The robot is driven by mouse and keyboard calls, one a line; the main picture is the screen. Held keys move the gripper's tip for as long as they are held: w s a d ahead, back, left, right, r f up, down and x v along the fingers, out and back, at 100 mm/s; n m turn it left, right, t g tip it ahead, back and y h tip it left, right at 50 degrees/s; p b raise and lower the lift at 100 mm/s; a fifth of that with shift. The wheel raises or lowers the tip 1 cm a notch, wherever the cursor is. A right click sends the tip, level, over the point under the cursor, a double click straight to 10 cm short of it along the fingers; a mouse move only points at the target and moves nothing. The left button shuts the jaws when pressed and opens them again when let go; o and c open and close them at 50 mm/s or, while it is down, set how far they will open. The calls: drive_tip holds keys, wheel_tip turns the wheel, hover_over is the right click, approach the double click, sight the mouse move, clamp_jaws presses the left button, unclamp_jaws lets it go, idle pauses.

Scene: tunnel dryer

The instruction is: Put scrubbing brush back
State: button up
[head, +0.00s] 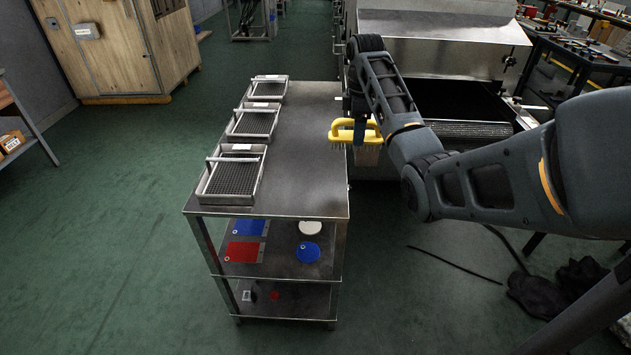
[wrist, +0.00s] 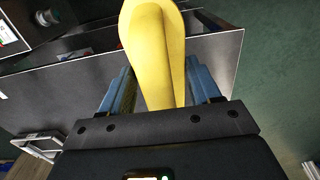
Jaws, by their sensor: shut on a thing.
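The scrubbing brush (head: 341,124) is yellow with bristles pointing down. My gripper (head: 360,132) is shut on it and holds it over the right edge of the steel cart's top, in the head view. In the wrist view, the yellow brush handle (wrist: 155,52) sits between the two blue fingers of my gripper (wrist: 160,88). The brush looks raised clear of the cart top (head: 300,165). My arm and gripper hide part of the brush's right end.
Three metal mesh trays (head: 205,186) line the cart top's left side; its right part is bare. The lower shelf holds a blue sheet (head: 248,228), a red sheet (head: 243,252), a white disc (head: 310,228) and a blue disc (head: 308,252). A steel machine (head: 440,27) stands behind my arm.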

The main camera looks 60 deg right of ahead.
drive_tip(key=w+a+f, duration=0.2)
drive_tip(key=w+a+f+p, duration=0.1)
drive_tip(key=w+a+f, duration=0.1)
drive_tip(key=a, duration=0.1)
drive_tip(key=w+a+f, duration=0.2)
drive_tip(key=w+a, duration=0.1)
drive_tip(key=shift+a+f+p, duration=0.2)
drive_tip(key=shift+f+p, duration=0.05)
drive_tip(key=shift+p, duration=0.15)
drive_tip(key=shift+w+f, duration=0.1)
drive_tip(key=shift+f, duration=1.95)
drive_tip(key=shift+f, duration=0.15)
drive_tip(key=o, duration=1)
wheel_tip(320, 180, up, 12)
drive_tip(key=shift+r, duration=0.2)
